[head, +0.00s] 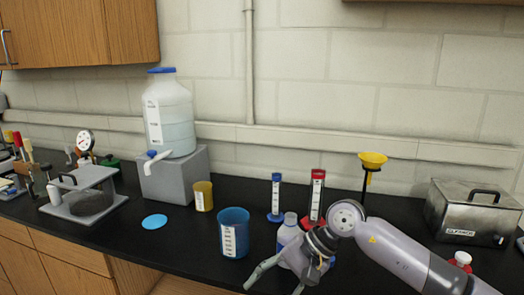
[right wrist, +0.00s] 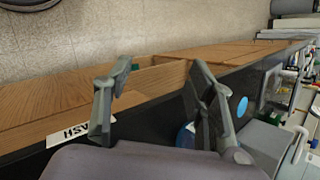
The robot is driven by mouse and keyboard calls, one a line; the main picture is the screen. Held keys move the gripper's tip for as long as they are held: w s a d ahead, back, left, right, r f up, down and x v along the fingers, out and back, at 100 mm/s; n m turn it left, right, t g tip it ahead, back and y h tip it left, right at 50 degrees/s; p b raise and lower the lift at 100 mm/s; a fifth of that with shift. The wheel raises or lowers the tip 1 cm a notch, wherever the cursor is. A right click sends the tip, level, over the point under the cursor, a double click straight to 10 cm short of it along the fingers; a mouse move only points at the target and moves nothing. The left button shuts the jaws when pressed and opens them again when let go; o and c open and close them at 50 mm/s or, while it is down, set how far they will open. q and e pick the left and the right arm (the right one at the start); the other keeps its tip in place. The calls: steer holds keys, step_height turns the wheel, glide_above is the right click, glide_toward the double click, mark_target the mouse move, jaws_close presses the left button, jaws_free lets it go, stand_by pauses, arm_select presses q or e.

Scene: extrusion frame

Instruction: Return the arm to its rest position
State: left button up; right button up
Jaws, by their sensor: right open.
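My right arm comes in from the right in the head view, low over the front of the black bench. Its gripper (head: 272,284) points down and to the left near the bench's front edge. In the right wrist view the two fingers of the right gripper (right wrist: 162,76) stand wide apart with nothing between them. My left arm and gripper are not in view.
A blue beaker (head: 234,238) stands left of the gripper. A yellow beaker (head: 203,195), blue disc (head: 154,221), blue-capped cylinder (head: 276,198), red-capped cylinder (head: 316,196) and yellow funnel (head: 372,160) are nearby. A steel bath (head: 470,215) stands right. Bare bench lies left of the blue beaker.

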steer(key=s+a+r+m+t+y, duration=0.3)
steer(key=s+a+r+m+y, duration=0.1)
steer(key=a+r+m+y, duration=0.7)
steer(key=w+d+f+m+t+h, duration=0.1)
steer(key=w+d+m+t+h, duration=0.55)
steer(key=m, duration=0.85)
steer(key=w+d+m+t+h, duration=0.1)
steer(key=d+m+t+h, duration=0.2)
steer(key=d+m+t, duration=0.75)
steer(key=s+d+f+m+g+h, duration=0.2)
steer(key=d+f+m+h, duration=0.2)
steer(key=f+m, duration=0.45)
steer(key=s+d+f+m+g+h, duration=0.2)
steer(key=d+f+m+h, duration=0.25)
steer(key=f+m, duration=0.35)
steer(key=s+d+f+m+g, duration=0.2)
steer(key=s+f+m+g, duration=0.5)
steer(key=s, duration=0.6)
steer(key=s+d+f+m+g, duration=0.3)
steer(key=s+f+m+g, duration=0.15)
steer(key=s+f, duration=0.6)
step_height(320, 180, down, 23)
steer(key=s+g, duration=0.2)
steer(key=s+d+f+h, duration=0.1)
steer(key=s+d+f, duration=0.1)
steer(key=s+f, duration=1.5)
steer(key=shift+s+d+f+n+g, duration=0.15)
steer(key=shift+d+f+n+g, duration=0.1)
steer(key=shift+d+n+g, duration=0.1)
